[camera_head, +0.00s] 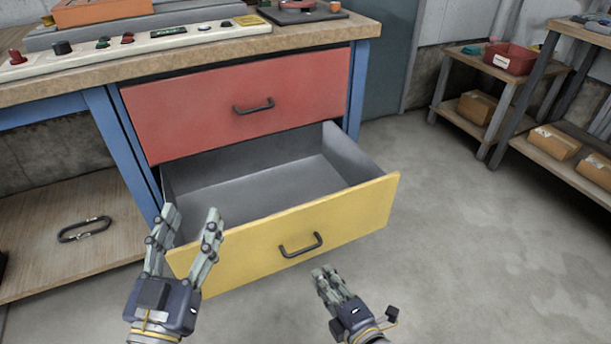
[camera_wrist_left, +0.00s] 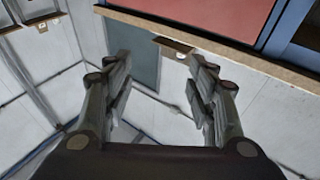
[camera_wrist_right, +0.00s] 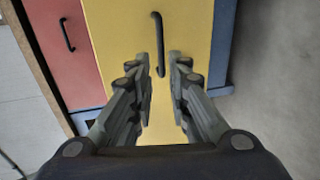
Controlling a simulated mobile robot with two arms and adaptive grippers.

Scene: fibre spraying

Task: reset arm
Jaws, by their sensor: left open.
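My left gripper (camera_head: 191,212) is open and empty, upright in front of the left end of the open yellow drawer (camera_head: 345,222). The left wrist view shows its fingers (camera_wrist_left: 160,62) spread with nothing between them. My right gripper (camera_head: 325,273) is in front of the yellow drawer, below and to the right of its dark handle (camera_head: 301,245). In the right wrist view its fingers (camera_wrist_right: 159,62) are partly apart, and the handle (camera_wrist_right: 158,45) shows beyond the gap. I see no contact between it and the handle.
The yellow drawer is pulled out and its grey inside looks empty. The red drawer (camera_head: 190,107) above is closed. A dark ring-shaped object (camera_head: 84,229) lies on the low wooden shelf (camera_head: 60,265) at left. Shelves with boxes stand at right; the floor (camera_head: 470,250) between is clear.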

